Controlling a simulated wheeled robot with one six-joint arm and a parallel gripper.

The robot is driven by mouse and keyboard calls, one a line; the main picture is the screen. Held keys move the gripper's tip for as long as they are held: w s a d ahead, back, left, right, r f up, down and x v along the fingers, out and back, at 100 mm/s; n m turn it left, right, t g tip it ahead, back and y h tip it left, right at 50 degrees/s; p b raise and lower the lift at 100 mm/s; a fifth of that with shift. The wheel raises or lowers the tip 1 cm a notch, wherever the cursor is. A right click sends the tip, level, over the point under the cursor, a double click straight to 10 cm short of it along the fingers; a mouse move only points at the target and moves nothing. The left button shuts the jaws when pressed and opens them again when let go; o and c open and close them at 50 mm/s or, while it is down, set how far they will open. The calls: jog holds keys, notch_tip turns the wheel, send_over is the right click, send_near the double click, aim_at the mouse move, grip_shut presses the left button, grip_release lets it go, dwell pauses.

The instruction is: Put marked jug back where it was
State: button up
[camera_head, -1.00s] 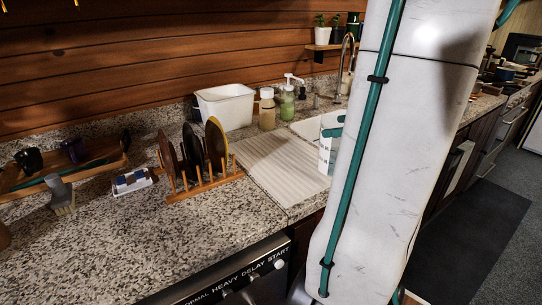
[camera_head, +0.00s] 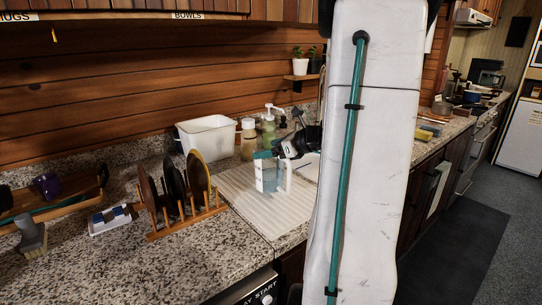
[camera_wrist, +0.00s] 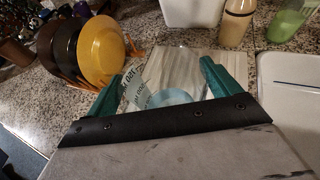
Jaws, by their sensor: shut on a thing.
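The marked jug (camera_head: 268,176) is a clear, bluish jug with a pale label and a handle on its right side. It is upright at the ribbed white draining mat (camera_head: 238,192) beside the sink; I cannot tell whether its base touches the mat. My gripper (camera_head: 285,150) reaches it from the right, and its dark wrist shows past my arm. In the wrist view, the green fingers of my gripper (camera_wrist: 163,78) stand on both sides of the jug (camera_wrist: 136,92), whose dark lettering shows between them. The gripper is shut on the jug.
A wooden rack (camera_head: 190,220) with several plates stands left of the mat. A white tub (camera_head: 207,137), a tan bottle (camera_head: 248,140) and a green soap bottle (camera_head: 268,130) stand behind it. The sink (camera_wrist: 288,95) is at the right. Speckled counter is clear in front of the rack.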

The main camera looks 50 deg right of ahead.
jog(key=shift+f, duration=1.2)
jog(key=o, duration=1.6)
jog(key=v, duration=1.2)
jog(key=w+a+n+g+y, duration=0.15)
jog(key=a+n+g, duration=0.25)
jog(key=a+n, duration=0.65)
jog(key=w+a+n+g+y, duration=0.1)
jog(key=a+n+g+y, duration=0.35)
jog(key=a, duration=1.15)
jog(key=s+a+n+g+h, duration=0.1)
jog(key=s+a+n+h, duration=0.1)
jog(key=n, duration=0.4)
jog(key=s+a+n+g+h, duration=0.1)
jog(key=s+a+n+h, duration=0.2)
jog(key=s+a+n, duration=0.1)
jog(key=s+a+n+g+h, duration=0.1)
jog(key=s+a+n+h, duration=0.2)
jog(key=n, duration=0.6)
jog(key=shift+s+a+g, duration=0.15)
jog(key=shift+s+a, duration=0.1)
jog(key=shift+s, duration=0.2)
jog(key=shift+s+a+g, duration=0.1)
jog(key=shift+s+a, duration=0.1)
jog(key=shift+s, duration=0.25)
